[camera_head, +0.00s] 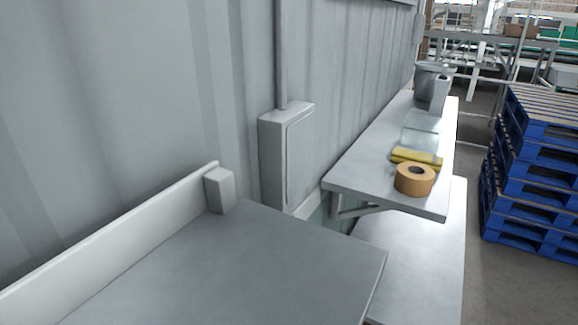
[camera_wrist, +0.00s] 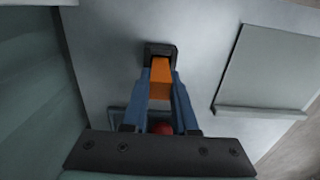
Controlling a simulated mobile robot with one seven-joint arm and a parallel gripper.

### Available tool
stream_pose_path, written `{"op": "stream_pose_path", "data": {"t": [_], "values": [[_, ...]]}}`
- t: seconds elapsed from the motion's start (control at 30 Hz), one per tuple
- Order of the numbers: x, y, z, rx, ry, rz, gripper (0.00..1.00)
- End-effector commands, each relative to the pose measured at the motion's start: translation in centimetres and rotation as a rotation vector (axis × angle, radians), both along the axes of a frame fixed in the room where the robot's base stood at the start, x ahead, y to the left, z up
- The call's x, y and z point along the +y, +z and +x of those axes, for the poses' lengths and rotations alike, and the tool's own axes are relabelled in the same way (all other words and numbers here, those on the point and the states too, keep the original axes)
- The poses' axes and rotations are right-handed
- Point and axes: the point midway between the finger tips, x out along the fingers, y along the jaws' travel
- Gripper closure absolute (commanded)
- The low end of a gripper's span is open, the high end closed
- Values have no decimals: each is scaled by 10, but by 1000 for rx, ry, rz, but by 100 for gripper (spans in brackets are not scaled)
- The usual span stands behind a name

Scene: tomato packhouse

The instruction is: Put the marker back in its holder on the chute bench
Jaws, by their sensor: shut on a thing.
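My gripper (camera_wrist: 160,88) shows in the wrist view, its two blue fingers shut on an orange piece, which I take to be the marker (camera_wrist: 160,78). The far end of the orange piece meets a dark, square-looking piece (camera_wrist: 160,48); I cannot tell whether that is the holder or part of the marker. A small red round thing (camera_wrist: 162,128) shows between the fingers nearer the palm, partly hidden. Neither the gripper nor the marker shows in the head view. No holder can be made out there for sure.
In the head view a grey worktop (camera_head: 250,260) fills the front, with a small pale box (camera_head: 220,190) at its back corner. A wall shelf (camera_head: 365,178) bears a tape roll (camera_head: 415,180) and a yellow cloth (camera_head: 416,157). Blue pallets (camera_head: 530,170) stand right. The wrist view shows a grey panel (camera_wrist: 270,65).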

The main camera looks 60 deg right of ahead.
Motion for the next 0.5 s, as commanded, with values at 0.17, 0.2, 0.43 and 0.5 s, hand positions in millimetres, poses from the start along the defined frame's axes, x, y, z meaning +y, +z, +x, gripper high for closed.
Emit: {"op": "stream_pose_path", "data": {"t": [0.17, 0.2, 0.43, 0.5], "values": [[0, -1, 0, -1, 0, 0, 64], [0, -1, 0, -1, 0, 0, 57], [0, -1, 0, 0, 0, 0, 38], [0, -1, 0, 0, 0, 0, 38]]}}
